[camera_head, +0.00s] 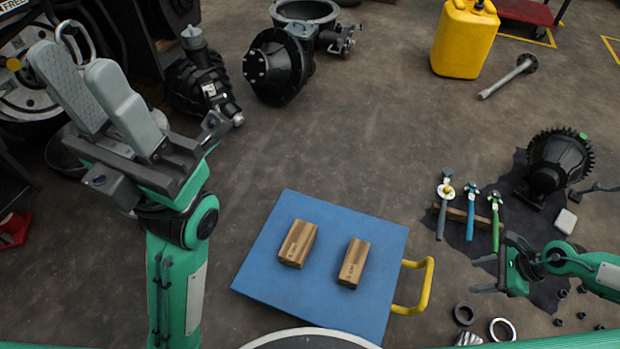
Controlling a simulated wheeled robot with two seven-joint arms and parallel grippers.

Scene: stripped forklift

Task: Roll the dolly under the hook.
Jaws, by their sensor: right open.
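The dolly is a flat blue platform (262,262) on the floor in front of me, with a yellow handle (428,285) on its right side. Two brown blocks (298,243) lie on it, the second (354,262) to the right. My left gripper (82,80) is raised at the upper left, well away from the dolly. A curved metal ring or hook (88,37) shows just behind its fingers; I cannot tell whether they touch it. My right gripper (484,275) is open and empty, right of the yellow handle and apart from it.
Tools with blue and green handles (470,215) lie on a dark mat at the right, beside a black gear housing (560,160). Rings (502,329) lie at the lower right. Machine parts (276,64) and a yellow canister (464,40) stand behind. The middle floor is clear.

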